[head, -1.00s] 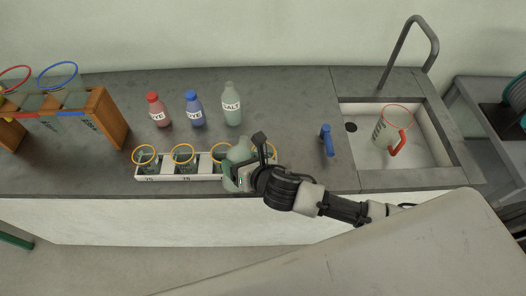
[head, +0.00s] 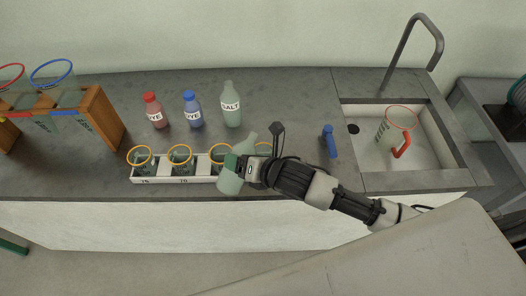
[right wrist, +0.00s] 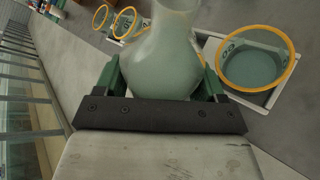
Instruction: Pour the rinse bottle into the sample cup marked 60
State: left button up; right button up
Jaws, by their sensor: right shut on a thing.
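The pale green rinse bottle (head: 230,182) is in my right gripper (head: 243,170), held over the front of the sample cup tray. It is tilted, its neck leaning to the upper right in the head view. In the right wrist view the jaws (right wrist: 160,85) close around the bottle's wide body (right wrist: 160,62); its mouth is cut off. A rack (head: 205,176) holds several orange-rimmed cups, with front labels 75 and 70 readable. The rightmost cup (right wrist: 255,60), whose label appears to read 60, stands right of the bottle in the wrist view. My arm partly hides it in the head view.
Red (head: 154,112) and blue (head: 193,110) dye bottles and a salt bottle (head: 231,107) stand behind the rack. A blue-handled object (head: 329,141) lies to the right, before the sink holding a red-handled jug (head: 394,128). A wooden stand (head: 102,120) is at left.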

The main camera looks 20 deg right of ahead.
jog(key=shift+s, duration=0.1)
jog(key=shift+f, duration=0.1)
dwell(0.4)
jog(key=shift+m+b, duration=0.3)
jog(key=shift+b, duration=0.05)
jog(key=shift+y, duration=0.3)
jog(key=shift+f+b, duration=0.15)
jog(key=shift+b, duration=0.2)
jog(key=shift+a+f, duration=0.1)
jog(key=shift+f, duration=0.1)
jog(key=shift+s+f+m+g+y+b, duration=0.1)
jog(key=shift+m+g+y+b, duration=0.2)
jog(key=shift+b, duration=0.15)
jog(key=shift+a+f+m+b, duration=0.2)
jog(key=shift+f+m+b, duration=0.2)
jog(key=shift+f+b, duration=0.5)
jog(key=shift+s+a+f+m+y+b, duration=0.15)
jog(key=shift+f+m+y+b, duration=0.3)
jog(key=shift+b, duration=0.65)
dwell(0.7)
